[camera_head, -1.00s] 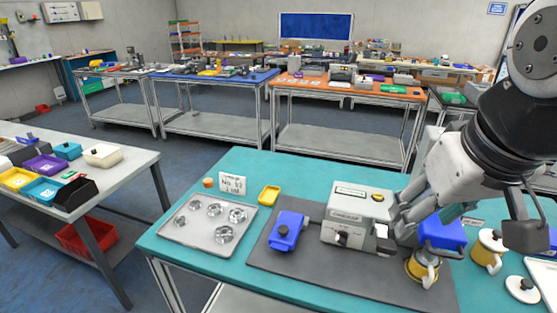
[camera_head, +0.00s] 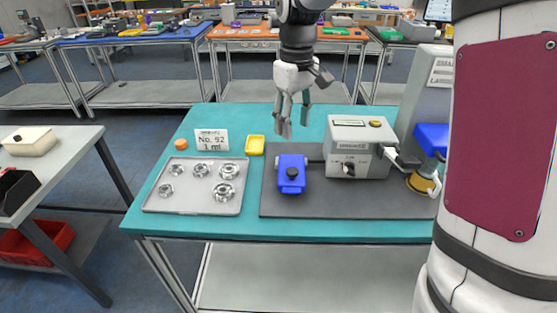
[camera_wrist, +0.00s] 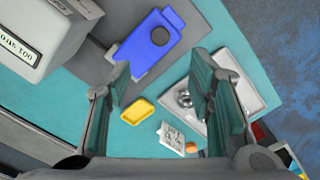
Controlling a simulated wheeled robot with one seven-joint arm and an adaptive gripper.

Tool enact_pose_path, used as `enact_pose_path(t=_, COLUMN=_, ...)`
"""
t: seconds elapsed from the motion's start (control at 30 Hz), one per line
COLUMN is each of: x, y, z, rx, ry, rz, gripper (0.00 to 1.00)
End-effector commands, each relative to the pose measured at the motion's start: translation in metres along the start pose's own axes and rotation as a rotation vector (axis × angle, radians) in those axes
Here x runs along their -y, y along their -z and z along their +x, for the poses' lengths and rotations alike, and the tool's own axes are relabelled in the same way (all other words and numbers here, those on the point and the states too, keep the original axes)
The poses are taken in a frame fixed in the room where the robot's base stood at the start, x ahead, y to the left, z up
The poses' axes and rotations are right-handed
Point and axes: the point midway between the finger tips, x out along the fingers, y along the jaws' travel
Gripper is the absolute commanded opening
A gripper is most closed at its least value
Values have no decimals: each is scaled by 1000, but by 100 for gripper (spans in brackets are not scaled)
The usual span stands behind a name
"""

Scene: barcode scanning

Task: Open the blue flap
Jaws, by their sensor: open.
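A blue block-like part (camera_head: 291,184) with a black round knob lies on the dark grey mat (camera_head: 320,207), left of the grey machine (camera_head: 360,133). It also shows in the wrist view (camera_wrist: 143,50), beyond my fingertips. Another blue part (camera_head: 430,137) sits above a yellow-and-silver base at the right of the mat, partly hidden by my arm. I cannot tell which blue part is the flap. My gripper (camera_head: 295,122) is open and empty, pointing down, above and behind the knobbed blue part. Its spread fingers also show in the wrist view (camera_wrist: 163,78).
A silver tray (camera_head: 195,201) with several metal round parts stands at the left of the teal table (camera_head: 330,228). A yellow dish (camera_head: 255,144), a white label card (camera_head: 211,140) and an orange cap (camera_head: 181,144) stand behind it.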

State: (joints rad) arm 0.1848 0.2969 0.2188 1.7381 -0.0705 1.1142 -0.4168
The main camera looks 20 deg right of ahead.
Motion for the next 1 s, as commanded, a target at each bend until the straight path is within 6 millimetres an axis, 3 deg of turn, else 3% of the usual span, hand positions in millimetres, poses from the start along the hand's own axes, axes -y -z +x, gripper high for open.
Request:
enact_pose_path(t=0.17, x=1, y=-1, z=22, rx=4, ry=3, rz=1, gripper=48)
enact_pose_path(t=0.6, x=1, y=-2, z=105, rx=4, ry=2, rz=0, gripper=48)
enact_pose_path(t=0.8, x=1, y=-1, z=128, rx=1, ry=0, rz=1, gripper=48)
enact_pose_path(t=1.0, x=1, y=-1, z=135, rx=1, ry=0, rz=1, gripper=48)
